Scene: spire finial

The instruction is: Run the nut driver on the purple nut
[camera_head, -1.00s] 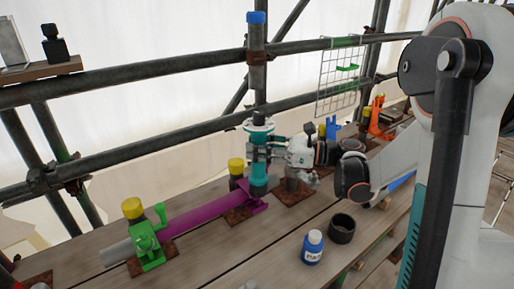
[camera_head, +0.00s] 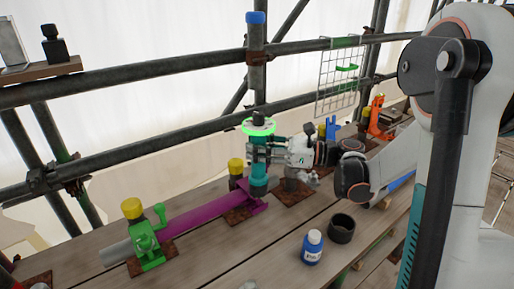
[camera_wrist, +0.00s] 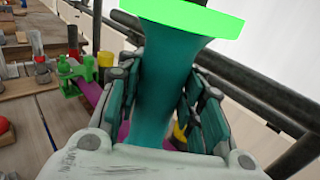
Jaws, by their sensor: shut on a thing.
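The nut driver (camera_head: 258,181) is a teal upright tool with a bright green ring at its top. My gripper (camera_head: 262,152) is shut around its body, below the ring. The driver's teal body also fills the middle of the wrist view (camera_wrist: 164,88), between my fingers. Its lower end stands at the right end of a long purple piece (camera_head: 202,218) on the bench. I cannot make out a separate purple nut; the driver's lower end may cover it. A green clamp (camera_head: 147,244) holds the purple piece near its grey left end.
Yellow-capped posts (camera_head: 132,208) stand along the bench (camera_head: 190,260). A blue bottle (camera_head: 312,247) and a dark cup (camera_head: 341,229) stand at front right. Scaffold rails (camera_head: 150,78) run behind. An upright blue-capped pole (camera_head: 256,50) rises behind the driver.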

